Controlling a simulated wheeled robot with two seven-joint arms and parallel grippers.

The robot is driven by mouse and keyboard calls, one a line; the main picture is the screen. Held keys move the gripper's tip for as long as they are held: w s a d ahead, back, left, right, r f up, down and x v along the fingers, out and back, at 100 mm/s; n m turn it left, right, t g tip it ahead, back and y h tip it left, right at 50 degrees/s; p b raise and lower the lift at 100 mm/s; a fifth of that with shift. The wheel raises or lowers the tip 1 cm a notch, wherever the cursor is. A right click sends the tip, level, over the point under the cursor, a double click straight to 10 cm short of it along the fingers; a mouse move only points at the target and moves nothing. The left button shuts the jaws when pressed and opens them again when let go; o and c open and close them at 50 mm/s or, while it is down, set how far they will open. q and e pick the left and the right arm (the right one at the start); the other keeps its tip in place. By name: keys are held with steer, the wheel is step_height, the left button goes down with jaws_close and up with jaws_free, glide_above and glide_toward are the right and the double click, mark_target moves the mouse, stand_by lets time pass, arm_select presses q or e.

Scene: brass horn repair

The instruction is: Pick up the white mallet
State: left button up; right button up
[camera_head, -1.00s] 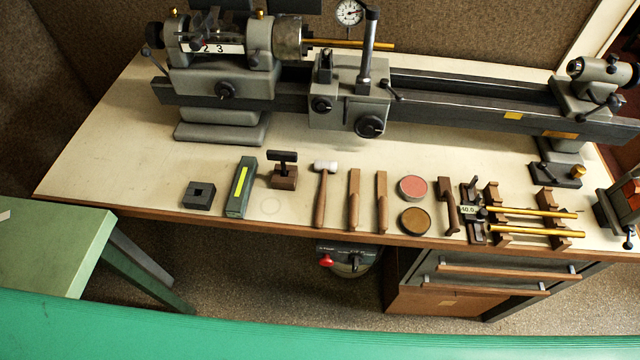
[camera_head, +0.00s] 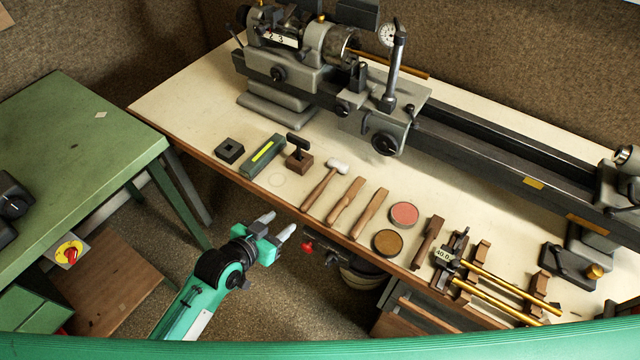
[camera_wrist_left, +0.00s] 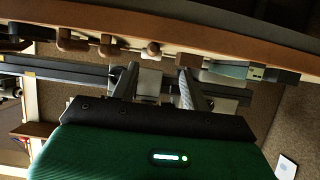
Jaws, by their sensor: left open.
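The white mallet (camera_head: 319,188) lies on the bench top, its white head toward the lathe and its wooden handle toward the front edge. In the left wrist view, a rounded handle end (camera_wrist_left: 152,48), which looks like the mallet's, shows beyond the fingers near the bench edge. My left gripper (camera_head: 278,225) is open and empty, in front of the bench edge and to the lower left of the mallet, apart from it. Its two fingers also show in the left wrist view (camera_wrist_left: 157,82). My right gripper is not in view.
Two wooden tools (camera_head: 346,200) lie just right of the mallet. A brown block with a dark handle (camera_head: 299,158) and a green box (camera_head: 263,155) stand to its left. The lathe (camera_head: 385,135) fills the back. A green table (camera_head: 75,130) stands at left.

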arm_select(q)
steer(key=r, duration=0.2)
steer(key=p, duration=0.2)
glide_toward(310, 198)
steer(key=x, duration=0.3)
steer(key=shift+w+f, duration=0.3)
steer(key=shift+w+d+f, duration=0.3)
steer(key=shift+w+d, duration=0.1)
steer(key=shift+w, duration=0.1)
steer(key=shift+w+d, duration=0.15)
steer(key=shift+w, duration=0.05)
steer(key=p+x, duration=0.1)
steer(key=x, duration=0.3)
steer(key=shift+s+d+r+p, duration=0.1)
steer(key=shift+d+p, duration=0.1)
steer(key=shift+p, duration=0.1)
steer(key=shift+w+d+f, duration=0.1)
steer(key=shift+w+f, duration=0.1)
steer(key=shift+w, duration=0.05)
jaws_close()
